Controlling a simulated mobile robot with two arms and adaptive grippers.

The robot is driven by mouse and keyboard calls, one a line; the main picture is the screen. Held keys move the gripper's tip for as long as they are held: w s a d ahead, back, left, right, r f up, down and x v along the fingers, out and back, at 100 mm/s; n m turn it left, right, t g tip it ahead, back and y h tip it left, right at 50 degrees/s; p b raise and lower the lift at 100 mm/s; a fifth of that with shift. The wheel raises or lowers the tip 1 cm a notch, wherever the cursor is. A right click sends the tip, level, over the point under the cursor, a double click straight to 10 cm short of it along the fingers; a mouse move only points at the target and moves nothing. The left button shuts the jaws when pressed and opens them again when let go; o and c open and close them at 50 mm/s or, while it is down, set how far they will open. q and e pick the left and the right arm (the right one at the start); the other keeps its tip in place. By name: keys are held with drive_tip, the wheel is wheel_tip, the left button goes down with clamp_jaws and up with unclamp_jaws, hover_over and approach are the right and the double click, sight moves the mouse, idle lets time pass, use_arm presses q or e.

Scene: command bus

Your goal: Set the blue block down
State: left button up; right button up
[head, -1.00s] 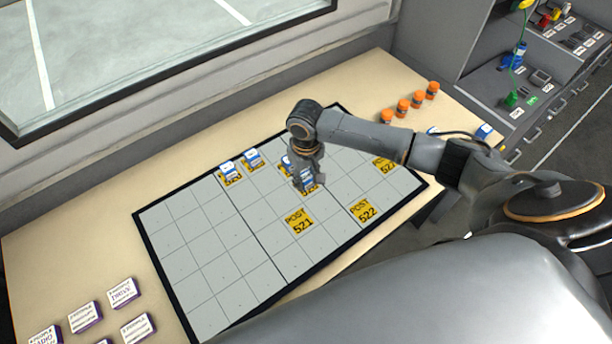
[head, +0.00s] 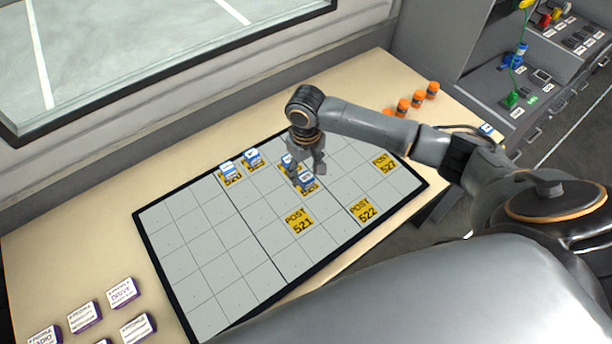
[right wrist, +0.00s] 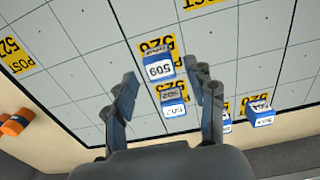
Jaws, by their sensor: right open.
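A blue block with a white label (head: 305,182) rests on a yellow post tile on the grey gridded board (head: 205,285). In the right wrist view this block (right wrist: 158,68) reads 509 and stands just beyond my open fingertips. My right gripper (head: 309,171) is open and empty, a little above and behind the block. Another blue and white block (head: 288,161) stands close behind, partly hidden by the gripper; it also shows between the fingers in the right wrist view (right wrist: 173,104). My left gripper is not in view.
Two more blue blocks (head: 229,170) (head: 252,158) stand on tiles to the left. Tiles 521 (head: 299,221) and 522 (head: 363,210) are bare. Orange cylinders (head: 403,106) stand at the table's back right, purple-edged label blocks (head: 122,292) at the front left.

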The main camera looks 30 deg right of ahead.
sight(306, 177)
wheel_tip(306, 177, up, 9)
drive_tip(key=shift+f, duration=0.2)
idle(0.3)
